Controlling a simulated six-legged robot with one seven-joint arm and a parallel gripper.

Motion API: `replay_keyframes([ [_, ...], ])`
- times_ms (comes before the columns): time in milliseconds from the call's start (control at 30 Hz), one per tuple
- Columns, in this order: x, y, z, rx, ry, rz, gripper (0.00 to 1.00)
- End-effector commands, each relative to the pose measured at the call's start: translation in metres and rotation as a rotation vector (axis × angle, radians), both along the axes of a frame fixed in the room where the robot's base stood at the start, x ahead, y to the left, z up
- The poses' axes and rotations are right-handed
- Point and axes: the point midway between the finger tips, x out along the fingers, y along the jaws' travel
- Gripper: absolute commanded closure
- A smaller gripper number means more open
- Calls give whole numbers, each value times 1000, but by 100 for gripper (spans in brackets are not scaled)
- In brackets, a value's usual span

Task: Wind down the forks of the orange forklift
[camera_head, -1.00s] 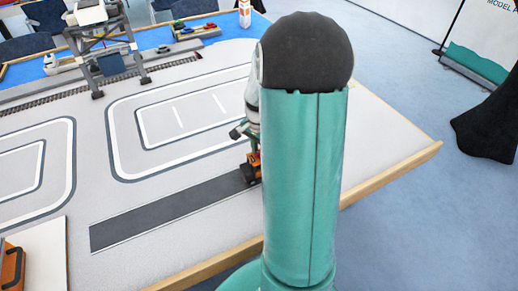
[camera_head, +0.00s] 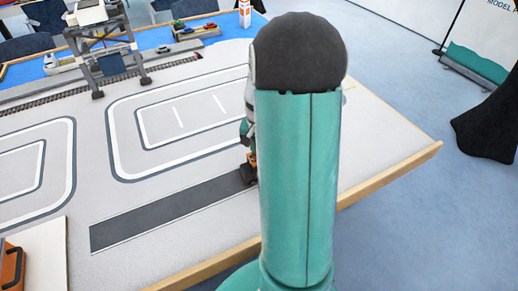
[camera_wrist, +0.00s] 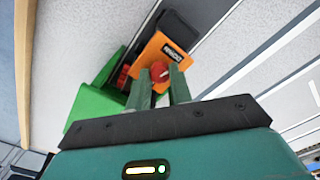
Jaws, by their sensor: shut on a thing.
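The orange forklift (camera_wrist: 150,58) stands on the table and shows in the wrist view with a black rear part and a dark label. A red knob (camera_wrist: 159,72) sits on its side near me. My gripper (camera_wrist: 162,82) has its two green fingers shut on the red knob. In the head view only a small part of the forklift (camera_head: 251,162) shows beside my arm, at the right end of the dark strip. My arm hides the gripper there. I cannot make out the forks clearly.
The dark strip (camera_head: 165,210) and white-lined road areas are clear. A gantry crane (camera_head: 100,40) stands at the back left. The table's wooden edge (camera_head: 395,175) runs along the right.

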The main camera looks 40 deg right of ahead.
Motion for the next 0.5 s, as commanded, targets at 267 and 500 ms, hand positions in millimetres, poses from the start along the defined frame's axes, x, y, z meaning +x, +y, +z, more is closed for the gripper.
replay_keyframes([
  [267,0,0,0,0,1,187,100],
  [500,0,0,0,0,1,272,100],
])
